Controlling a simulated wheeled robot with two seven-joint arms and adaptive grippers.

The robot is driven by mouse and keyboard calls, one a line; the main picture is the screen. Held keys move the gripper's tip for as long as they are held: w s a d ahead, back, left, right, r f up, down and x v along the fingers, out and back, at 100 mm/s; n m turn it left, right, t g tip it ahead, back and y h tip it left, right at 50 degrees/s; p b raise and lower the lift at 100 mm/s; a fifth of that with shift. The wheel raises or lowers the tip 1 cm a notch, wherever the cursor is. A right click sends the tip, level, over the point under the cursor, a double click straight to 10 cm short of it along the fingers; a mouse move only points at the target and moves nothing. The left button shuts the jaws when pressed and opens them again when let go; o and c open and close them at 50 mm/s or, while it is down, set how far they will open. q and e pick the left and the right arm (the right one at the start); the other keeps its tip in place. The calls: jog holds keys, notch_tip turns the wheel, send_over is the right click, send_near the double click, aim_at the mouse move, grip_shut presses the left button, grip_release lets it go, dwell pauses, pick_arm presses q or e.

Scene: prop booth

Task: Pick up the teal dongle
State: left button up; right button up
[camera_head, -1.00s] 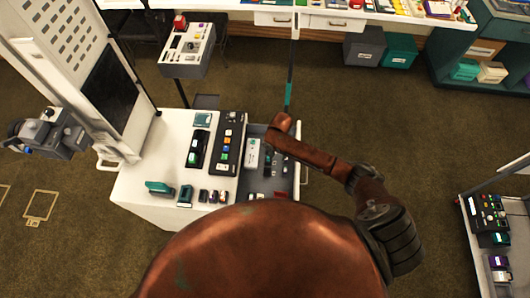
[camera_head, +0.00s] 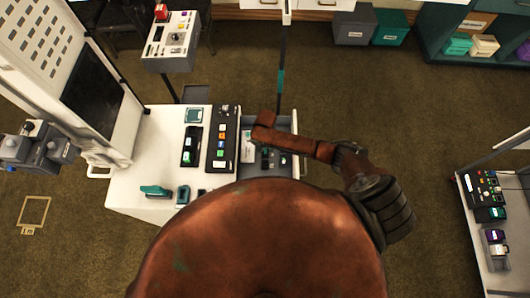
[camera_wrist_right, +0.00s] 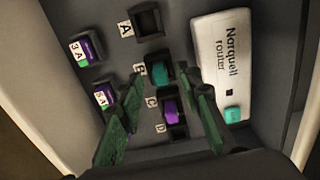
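The teal dongle (camera_wrist_right: 160,73) sits in the socket marked B in the grey drawer, in the right wrist view. My right gripper (camera_wrist_right: 163,72) is open, its two green fingers on either side of the dongle's place in the picture. I cannot tell whether they touch it. In the head view my right arm reaches over the open drawer (camera_head: 284,172), and the right gripper there is mostly hidden by the arm. My left gripper is not in view.
A purple dongle (camera_wrist_right: 170,112) sits close below the teal one. Two purple-and-white pieces, one upper (camera_wrist_right: 86,49) and one lower (camera_wrist_right: 105,98), are at left. A white router (camera_wrist_right: 222,60) with a teal piece (camera_wrist_right: 232,114) lies at right. Socket A (camera_wrist_right: 148,22) looks empty.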

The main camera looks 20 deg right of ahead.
jog(key=shift+f, duration=0.25)
jog(key=shift+c, duration=0.5)
grip_shut()
jog(key=shift+r, duration=0.15)
